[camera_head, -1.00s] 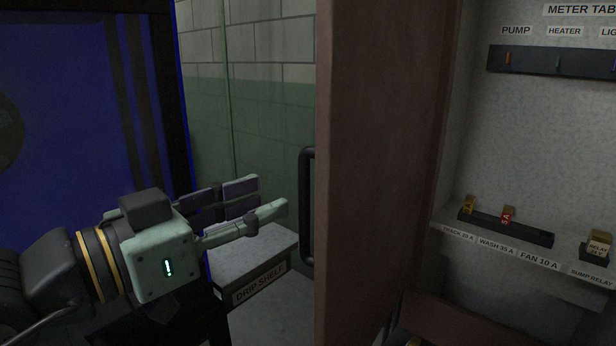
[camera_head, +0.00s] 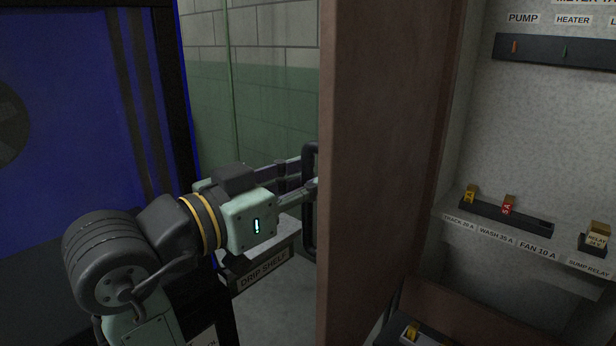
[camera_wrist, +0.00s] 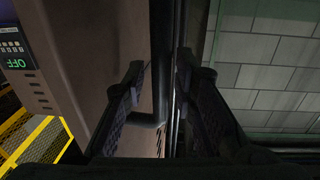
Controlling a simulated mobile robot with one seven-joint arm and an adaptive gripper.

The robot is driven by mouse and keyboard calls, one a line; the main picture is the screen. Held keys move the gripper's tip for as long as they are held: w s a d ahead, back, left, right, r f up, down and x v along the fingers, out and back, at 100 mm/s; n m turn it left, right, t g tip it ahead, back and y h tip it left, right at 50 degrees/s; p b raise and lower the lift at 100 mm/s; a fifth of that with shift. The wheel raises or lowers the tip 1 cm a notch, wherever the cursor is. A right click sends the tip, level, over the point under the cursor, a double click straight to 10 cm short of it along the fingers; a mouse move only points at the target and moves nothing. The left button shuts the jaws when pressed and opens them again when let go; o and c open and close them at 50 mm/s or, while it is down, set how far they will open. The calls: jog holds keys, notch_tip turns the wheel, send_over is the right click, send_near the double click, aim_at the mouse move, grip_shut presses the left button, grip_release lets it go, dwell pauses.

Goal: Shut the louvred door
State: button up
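The louvred door (camera_head: 380,150) is a brown panel standing open, seen nearly edge-on in the head view; I cannot make out its slats. A black bar handle (camera_head: 309,235) is on its left face. My gripper (camera_head: 307,177) is at the upper half of the handle, reaching in from the left. In the wrist view, the open fingers of my gripper (camera_wrist: 160,78) stand on either side of the upright handle bar (camera_wrist: 159,50). A gap shows between the left finger and the bar; whether the right finger touches it is unclear. The fingertips are partly hidden in the head view.
Right of the door is the open cabinet with a fuse shelf (camera_head: 502,240) and a tab rail (camera_head: 560,52). A drip shelf (camera_head: 262,270) sits low behind my gripper. A blue panel (camera_head: 70,130) stands at left. A yellow mesh frame (camera_wrist: 40,142) shows at lower left in the wrist view.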

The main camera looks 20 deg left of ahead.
grip_shut()
jog(key=shift+d, duration=0.15)
dwell(0.6)
